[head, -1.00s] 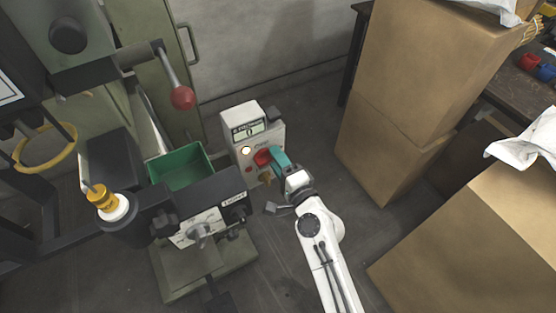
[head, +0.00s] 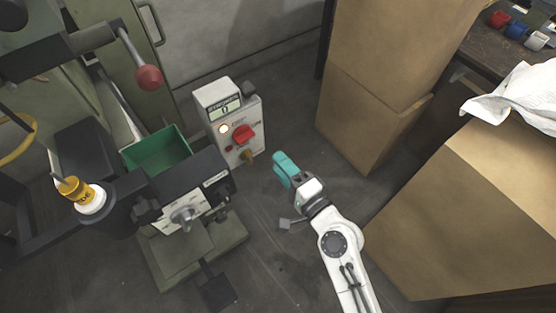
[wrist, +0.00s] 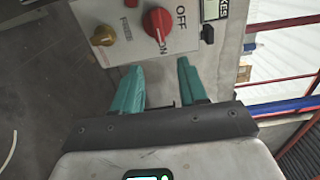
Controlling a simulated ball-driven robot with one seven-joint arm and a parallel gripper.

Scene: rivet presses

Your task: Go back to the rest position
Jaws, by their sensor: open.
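My gripper (head: 284,170) has teal fingers and is on the end of my white arm, right of the control box and apart from it in the head view. In the wrist view my gripper (wrist: 160,85) is open, with nothing between its fingers. The grey control box (head: 231,120) carries a red rotary knob (head: 243,134), a display reading 0 and a lit white lamp. In the wrist view the red knob (wrist: 158,31) lies beyond the fingertips, between the words OFF and ON, and a brass knob (wrist: 103,35) is beside it.
A rivet press (head: 190,215) with a green bin (head: 157,150) and a red-balled lever (head: 149,78) stands left. Cardboard boxes (head: 365,120) (head: 470,210) stand close on the right. Grey floor is open around my arm, between press and boxes.

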